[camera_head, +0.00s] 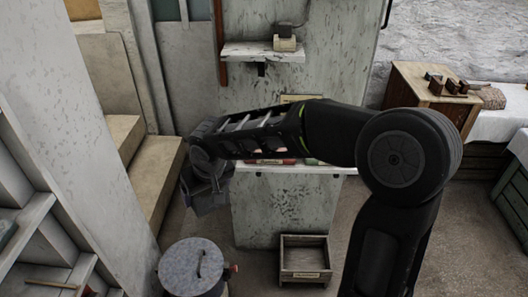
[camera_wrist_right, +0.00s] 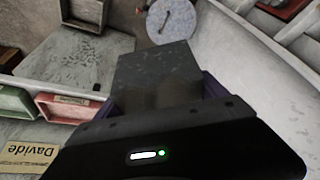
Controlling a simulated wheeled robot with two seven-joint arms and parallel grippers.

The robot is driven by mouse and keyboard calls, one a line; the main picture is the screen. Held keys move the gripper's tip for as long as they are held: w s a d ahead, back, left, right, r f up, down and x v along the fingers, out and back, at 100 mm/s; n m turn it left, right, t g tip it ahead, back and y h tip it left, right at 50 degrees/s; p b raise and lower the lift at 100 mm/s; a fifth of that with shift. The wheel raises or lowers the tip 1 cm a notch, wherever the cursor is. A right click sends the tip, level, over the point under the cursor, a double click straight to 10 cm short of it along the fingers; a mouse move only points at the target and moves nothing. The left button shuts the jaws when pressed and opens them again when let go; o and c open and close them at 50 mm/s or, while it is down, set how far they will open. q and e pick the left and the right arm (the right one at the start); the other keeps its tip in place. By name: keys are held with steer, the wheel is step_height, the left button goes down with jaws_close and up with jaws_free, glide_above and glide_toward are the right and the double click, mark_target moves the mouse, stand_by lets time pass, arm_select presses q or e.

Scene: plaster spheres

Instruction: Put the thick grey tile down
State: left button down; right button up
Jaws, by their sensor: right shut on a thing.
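The thick grey tile (camera_wrist_right: 157,72) is a dark grey slab with pale flecks near its far edge. In the right wrist view it stands out between the jaws of my right gripper (camera_wrist_right: 160,105). My right gripper (camera_head: 212,182) is shut on it and holds it up at the left of the narrow shelf by the grey wall panel. In the head view the tile (camera_head: 209,203) shows only in part and is hard to tell from the gripper. My left gripper is not in view.
A round-lidded drum (camera_head: 194,268) stands on the floor below the gripper. An open wooden crate (camera_head: 305,276) sits right of it. The shelf (camera_head: 290,169) holds trays, one red (camera_wrist_right: 70,103), one green (camera_wrist_right: 15,101). Steps (camera_head: 155,180) rise at left.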

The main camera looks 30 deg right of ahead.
steer(key=shift+r, duration=0.15)
steer(key=s+d+r+m+h, duration=0.1)
steer(key=d+m, duration=0.1)
steer(key=d, duration=1.5)
steer(key=shift+s+d+m, duration=0.15)
steer(key=shift+d+m, duration=0.15)
steer(key=shift+d, duration=0.05)
